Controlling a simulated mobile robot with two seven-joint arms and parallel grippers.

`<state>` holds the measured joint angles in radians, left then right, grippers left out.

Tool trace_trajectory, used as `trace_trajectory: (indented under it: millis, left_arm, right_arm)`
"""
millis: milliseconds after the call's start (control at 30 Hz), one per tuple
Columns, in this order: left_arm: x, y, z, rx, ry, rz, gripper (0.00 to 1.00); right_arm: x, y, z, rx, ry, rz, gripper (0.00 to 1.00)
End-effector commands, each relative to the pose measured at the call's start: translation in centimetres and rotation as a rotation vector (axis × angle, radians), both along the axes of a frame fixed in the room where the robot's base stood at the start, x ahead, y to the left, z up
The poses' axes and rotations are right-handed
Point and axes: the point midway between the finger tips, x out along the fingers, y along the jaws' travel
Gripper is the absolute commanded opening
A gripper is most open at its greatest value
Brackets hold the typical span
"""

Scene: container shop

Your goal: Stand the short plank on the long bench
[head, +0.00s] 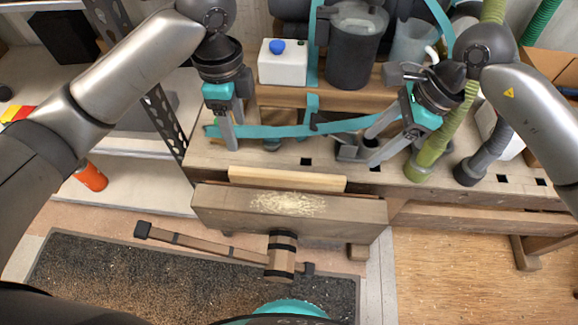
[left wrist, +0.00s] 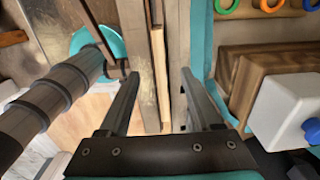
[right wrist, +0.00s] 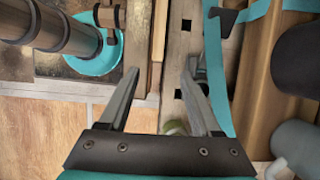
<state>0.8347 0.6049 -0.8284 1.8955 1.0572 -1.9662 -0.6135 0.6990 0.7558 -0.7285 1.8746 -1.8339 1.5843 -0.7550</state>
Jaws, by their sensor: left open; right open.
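A short pale plank (head: 287,179) lies lengthwise between the thick wooden vise jaw and the front edge of the long bench (head: 207,158). Its lower part is hidden behind the jaw. My left gripper (head: 231,140) is open and empty above the bench near the plank's left end. The plank shows as a pale strip between its fingers in the left wrist view (left wrist: 158,62). My right gripper (head: 372,148) is open and empty above the bench, right of the plank's right end. The plank's end also shows in the right wrist view (right wrist: 159,38).
The vise jaw (head: 290,208) has sawdust on top and a handle bar (head: 195,245) in front. A teal strap (head: 275,132) crosses the bench behind the plank. A white box (head: 283,66), dark canister (head: 355,50) and green hose (head: 437,142) stand behind and right.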

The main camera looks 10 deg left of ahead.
Motion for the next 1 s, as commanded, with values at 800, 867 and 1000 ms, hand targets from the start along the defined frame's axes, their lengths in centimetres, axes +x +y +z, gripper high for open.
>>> trace_trajectory:
  millis: [800,867,1000]
  left_arm:
    - [-0.1,0.0,-6.8,0.000,0.005,0.003,0.65]
    - [-0.2,0.0,-8.0,0.001,0.006,0.003,0.65]
    - [-0.2,0.0,-10.7,0.000,0.004,0.003,0.65]
  right_arm:
    - [-0.1,2.6,-6.3,0.002,0.005,0.000,0.65]
    - [-0.2,3.1,-7.4,0.002,0.006,0.000,0.65]
    - [-0.2,4.2,-9.9,0.002,0.006,-0.001,0.65]
